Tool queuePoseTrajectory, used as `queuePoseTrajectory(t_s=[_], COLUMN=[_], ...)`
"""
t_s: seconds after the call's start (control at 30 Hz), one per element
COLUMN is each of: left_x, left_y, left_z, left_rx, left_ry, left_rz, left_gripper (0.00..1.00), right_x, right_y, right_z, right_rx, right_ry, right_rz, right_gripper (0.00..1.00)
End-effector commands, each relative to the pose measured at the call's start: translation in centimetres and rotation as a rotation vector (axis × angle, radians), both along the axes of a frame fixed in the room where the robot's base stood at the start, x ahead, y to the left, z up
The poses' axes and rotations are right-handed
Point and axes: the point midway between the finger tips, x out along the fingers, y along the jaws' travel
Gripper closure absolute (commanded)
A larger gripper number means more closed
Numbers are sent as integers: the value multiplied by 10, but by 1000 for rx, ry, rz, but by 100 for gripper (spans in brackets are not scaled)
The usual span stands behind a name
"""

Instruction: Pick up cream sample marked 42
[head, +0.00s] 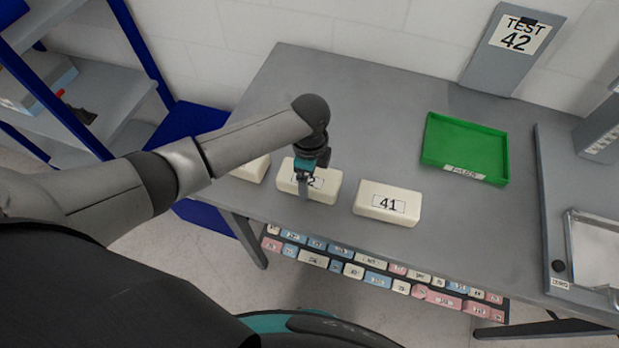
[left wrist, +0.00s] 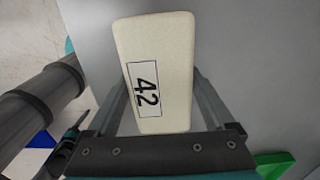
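The cream sample marked 42 (head: 325,190) lies on the grey table near its front edge, its label partly covered by my left gripper. In the left wrist view the sample (left wrist: 165,60) lies between the two fingers, its label reading 42. My left gripper (head: 303,192) points down over it, with one finger visible at its front side. The fingers are spread wide, one along each long side; whether they touch it is hard to tell. My right gripper is in neither view.
A cream sample marked 41 (head: 388,203) lies just right. Another cream block (head: 254,170) is partly hidden by my left arm. A green tray (head: 465,148) stands farther right, below a TEST 42 sign (head: 516,38). Small labelled blocks (head: 370,273) line a strip below the table edge.

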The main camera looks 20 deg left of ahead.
Motion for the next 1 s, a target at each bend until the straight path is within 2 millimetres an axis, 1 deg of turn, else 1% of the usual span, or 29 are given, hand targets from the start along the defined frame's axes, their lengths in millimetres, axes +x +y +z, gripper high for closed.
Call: queuePoseTrajectory(t_s=[0.03,0.3,0.33,0.57,0.67,0.77,0.87,0.97,1.0], left_x=[0,0,0,0,1,1,1,2,2], left_y=[0,0,0,0,0,0,0,0,0], left_z=[0,0,0,1,5,13,29,53,65], left_rx=[0,0,0,0,0,0,-1,-2,-2], left_ry=[0,0,-1,-1,-2,-2,-4,-7,-7], left_rz=[0,0,0,0,1,0,-2,-1,-2], left_gripper=[34,64,65,65,65,65,65,65,65], right_x=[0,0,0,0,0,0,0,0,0], right_y=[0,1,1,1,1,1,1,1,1], right_z=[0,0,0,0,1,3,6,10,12], right_rx=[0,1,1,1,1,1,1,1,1], right_ry=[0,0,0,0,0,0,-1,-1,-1], right_rz=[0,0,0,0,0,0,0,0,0], right_gripper=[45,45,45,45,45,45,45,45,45])
